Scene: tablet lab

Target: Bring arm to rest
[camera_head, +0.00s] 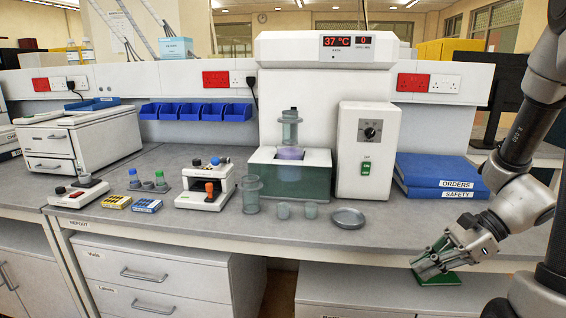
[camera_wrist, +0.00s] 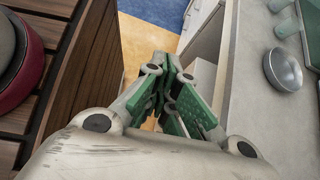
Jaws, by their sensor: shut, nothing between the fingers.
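My arm (camera_head: 520,140) comes in from the right edge in the head view. My gripper (camera_head: 432,262) hangs low at the right, in front of the bench's front edge, with its green-padded fingers together and empty. In the wrist view my gripper (camera_wrist: 172,95) shows its green fingers closed against each other, with the floor beyond them. It touches no bench object that I can see.
The grey bench (camera_head: 400,225) carries a metal dish (camera_head: 348,217), beakers (camera_head: 283,211), a water bath (camera_head: 290,180) and blue binders (camera_head: 440,172). The dish also shows in the wrist view (camera_wrist: 283,70). Dark wooden slats (camera_wrist: 60,85) lie left in that view.

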